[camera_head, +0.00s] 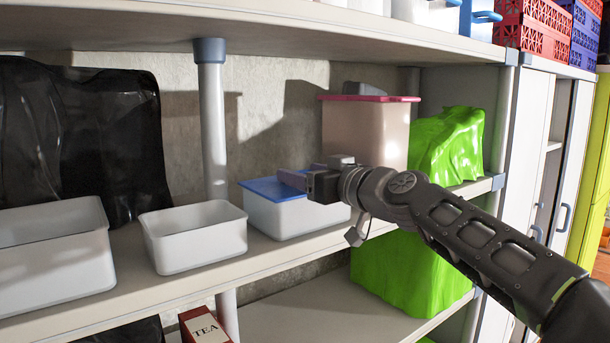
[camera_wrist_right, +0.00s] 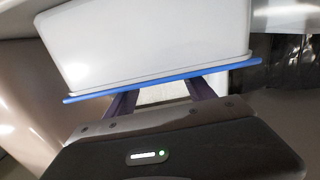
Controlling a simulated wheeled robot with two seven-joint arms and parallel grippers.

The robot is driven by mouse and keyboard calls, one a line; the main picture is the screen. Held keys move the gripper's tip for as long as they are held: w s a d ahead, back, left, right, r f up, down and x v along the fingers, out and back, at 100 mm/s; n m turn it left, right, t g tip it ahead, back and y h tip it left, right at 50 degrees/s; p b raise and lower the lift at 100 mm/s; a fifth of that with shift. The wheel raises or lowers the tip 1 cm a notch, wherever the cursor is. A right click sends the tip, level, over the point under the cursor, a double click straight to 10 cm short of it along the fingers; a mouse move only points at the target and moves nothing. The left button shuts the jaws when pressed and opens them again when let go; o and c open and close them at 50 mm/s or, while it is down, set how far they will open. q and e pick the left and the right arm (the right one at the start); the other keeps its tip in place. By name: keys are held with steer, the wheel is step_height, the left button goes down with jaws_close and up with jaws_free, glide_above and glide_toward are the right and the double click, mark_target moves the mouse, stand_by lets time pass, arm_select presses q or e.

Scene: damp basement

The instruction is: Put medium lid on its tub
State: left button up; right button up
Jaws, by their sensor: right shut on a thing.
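A blue lid (camera_head: 262,188) lies over the top of a white tub (camera_head: 285,218) on the middle shelf. In the right wrist view the lid (camera_wrist_right: 160,80) runs along the rim of the tub (camera_wrist_right: 160,40) and sticks out a little at both ends. I see no clear gap between them there. My right gripper (camera_head: 292,178) comes in from the right and is shut on the lid at its near right part. Its fingers (camera_wrist_right: 162,95) reach the lid's edge in the wrist view. My left gripper is not in view.
Two open white tubs, a smaller one (camera_head: 195,238) and a larger one (camera_head: 50,262), stand to the left. A tall pink-lidded bin (camera_head: 365,130) and a green bag (camera_head: 447,145) stand behind my right arm. A post (camera_head: 212,130) rises behind the tubs, and the upper shelf (camera_head: 250,25) hangs overhead.

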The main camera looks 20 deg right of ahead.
steer(key=shift+f, duration=0.1)
stand_by(0.3)
steer(key=o, duration=1.5)
steer(key=shift+c, duration=0.2)
steer(key=shift+s+d+f+b, duration=0.15)
steer(key=shift+s+b, duration=0.15)
steer(key=shift+b, duration=0.15)
steer(key=b+v, duration=0.4)
steer(key=v, duration=0.3)
steer(key=shift+r, duration=0.2)
steer(key=shift+s, duration=0.1)
